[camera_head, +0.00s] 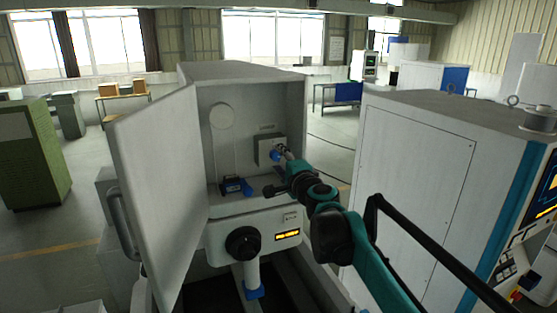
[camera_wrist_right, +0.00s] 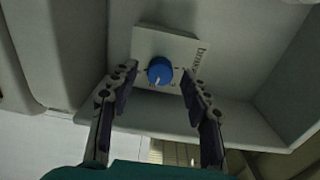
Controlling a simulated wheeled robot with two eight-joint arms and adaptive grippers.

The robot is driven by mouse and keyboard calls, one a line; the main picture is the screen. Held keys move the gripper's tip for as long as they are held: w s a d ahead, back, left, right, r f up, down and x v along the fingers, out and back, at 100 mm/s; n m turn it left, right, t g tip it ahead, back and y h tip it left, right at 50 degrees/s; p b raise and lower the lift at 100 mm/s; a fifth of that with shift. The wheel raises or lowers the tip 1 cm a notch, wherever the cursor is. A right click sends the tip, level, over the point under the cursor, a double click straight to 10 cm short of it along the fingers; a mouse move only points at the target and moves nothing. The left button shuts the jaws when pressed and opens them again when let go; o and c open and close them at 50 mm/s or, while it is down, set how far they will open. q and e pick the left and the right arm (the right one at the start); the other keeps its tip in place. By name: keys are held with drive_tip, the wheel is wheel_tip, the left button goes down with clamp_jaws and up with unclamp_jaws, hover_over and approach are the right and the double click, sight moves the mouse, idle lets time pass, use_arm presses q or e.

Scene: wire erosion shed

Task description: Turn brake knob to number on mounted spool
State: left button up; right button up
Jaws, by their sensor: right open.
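The blue brake knob (camera_wrist_right: 159,71) sits on a pale square plate (camera_wrist_right: 178,45) with dark lettering along its right side. Its white pointer mark faces down in the right wrist view. The numbers are too small to read. In the head view the knob (camera_head: 275,155) is on a grey box inside the open cabinet. My right gripper (camera_wrist_right: 156,86) is open, one finger on each side of the knob, with gaps visible between. It also shows in the head view (camera_head: 277,172). A pale disc (camera_head: 222,116) is on the cabinet's back wall; I cannot tell whether it is the spool.
The cabinet door (camera_head: 160,190) stands open at left. A blue-and-black device (camera_head: 235,187) is on the cabinet floor. A large pale machine (camera_head: 415,170) stands close on the right.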

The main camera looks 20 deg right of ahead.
drive_tip(key=s, duration=1.1)
drive_tip(key=shift+a+r, duration=0.15)
drive_tip(key=shift+a, duration=0.3)
